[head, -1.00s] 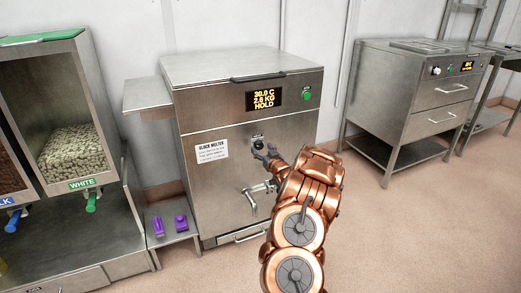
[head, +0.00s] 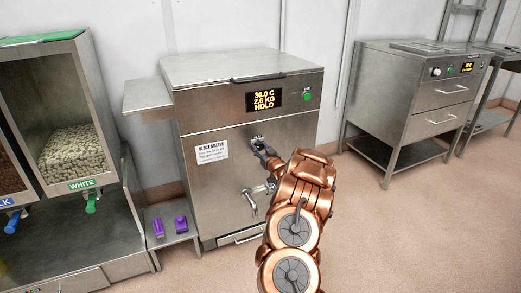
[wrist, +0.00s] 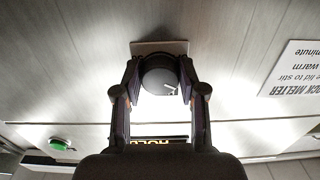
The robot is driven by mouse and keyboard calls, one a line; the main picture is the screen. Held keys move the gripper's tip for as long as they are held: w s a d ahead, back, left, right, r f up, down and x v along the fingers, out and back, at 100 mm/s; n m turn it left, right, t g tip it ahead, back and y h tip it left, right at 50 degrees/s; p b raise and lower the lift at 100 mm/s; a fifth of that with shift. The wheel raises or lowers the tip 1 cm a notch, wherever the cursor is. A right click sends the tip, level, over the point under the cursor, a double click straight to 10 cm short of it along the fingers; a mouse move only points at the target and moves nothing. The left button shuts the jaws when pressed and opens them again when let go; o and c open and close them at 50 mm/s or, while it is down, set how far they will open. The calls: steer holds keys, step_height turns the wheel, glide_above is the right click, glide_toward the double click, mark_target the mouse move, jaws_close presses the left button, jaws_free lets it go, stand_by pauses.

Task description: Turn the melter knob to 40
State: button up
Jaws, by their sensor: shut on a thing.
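The block melter (head: 218,192) is a steel cabinet with a lid. Its display (head: 264,100) reads 30.0 C, 2.6 KG, HOLD. The melter knob (wrist: 159,78) is a dark round dial with a pale pointer mark, in front of a pale plate on the melter's front. In the wrist view my gripper (wrist: 160,88) has one finger on each side of the knob and is shut on it. In the head view my gripper (head: 260,147) is at the melter's front, right of the label, and mostly covers the knob.
A tap (head: 250,203) sticks out below the knob, close to my arm. A green button (head: 307,97) is right of the display. A paper label (head: 211,151) is left of the knob. Purple items (head: 181,224) lie on a low shelf at left. A steel cabinet (head: 400,100) stands at right.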

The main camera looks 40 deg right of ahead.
steer(key=c, duration=0.4)
steer(key=shift+r+m+p, duration=0.1)
steer(key=shift+m+p, duration=0.3)
steer(key=shift+p, duration=0.15)
steer(key=shift+m+p, duration=0.6)
steer(key=shift+p, duration=0.1)
steer(key=m+p, duration=0.2)
steer(key=shift+r+m, duration=0.15)
steer(key=shift+m, duration=0.15)
steer(key=m+p, duration=0.2)
steer(key=m, duration=0.1)
steer(key=shift+m, duration=0.3)
steer(key=shift+m+p, duration=0.9)
steer(key=shift+m, duration=0.9)
